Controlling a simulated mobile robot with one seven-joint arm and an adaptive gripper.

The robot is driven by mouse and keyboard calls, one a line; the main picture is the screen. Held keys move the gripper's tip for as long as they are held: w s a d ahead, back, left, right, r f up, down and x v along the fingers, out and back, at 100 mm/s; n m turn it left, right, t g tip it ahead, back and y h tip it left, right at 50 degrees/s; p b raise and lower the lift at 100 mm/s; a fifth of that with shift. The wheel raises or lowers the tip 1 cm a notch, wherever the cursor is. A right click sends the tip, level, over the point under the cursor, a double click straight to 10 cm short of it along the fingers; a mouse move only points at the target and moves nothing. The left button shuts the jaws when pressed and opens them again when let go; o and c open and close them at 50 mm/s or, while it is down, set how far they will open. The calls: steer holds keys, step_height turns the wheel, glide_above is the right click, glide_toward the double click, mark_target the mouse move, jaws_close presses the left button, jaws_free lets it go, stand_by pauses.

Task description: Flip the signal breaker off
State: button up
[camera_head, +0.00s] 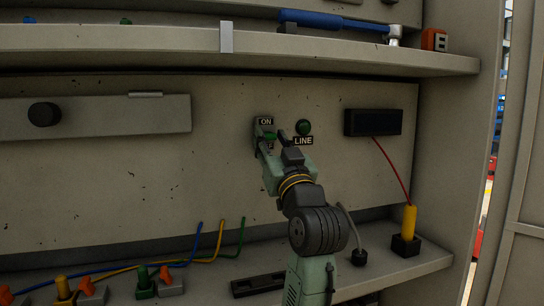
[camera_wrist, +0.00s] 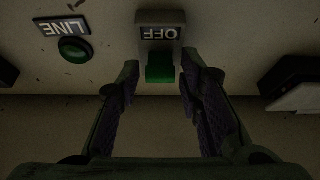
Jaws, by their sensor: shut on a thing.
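The signal breaker (camera_head: 258,128) is a small grey-green box on the back panel, with an ON label at its top. Its green lever (camera_head: 270,136) sits just under the ON label. In the wrist view, which is upside down, the green lever (camera_wrist: 160,68) stands beside the OFF label (camera_wrist: 161,33) and the ON label is hidden. My gripper (camera_head: 271,141) is at the breaker, with one finger on each side of the lever. It is shut on the lever; the contact is dark in the wrist view. The OFF label is partly covered by my gripper in the head view.
A green round lamp (camera_head: 303,127) with a LINE label (camera_head: 303,141) is just right of the breaker. A black box (camera_head: 373,122) with a red wire is farther right. A shelf (camera_head: 130,40) overhangs above. Plugs, wires and a black bar (camera_head: 258,284) lie on the lower ledge.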

stand_by(0.3)
steer(key=o, duration=1.2)
steer(key=v, duration=1.2)
steer(key=shift+a+f, duration=0.1)
steer(key=shift+f, duration=0.05)
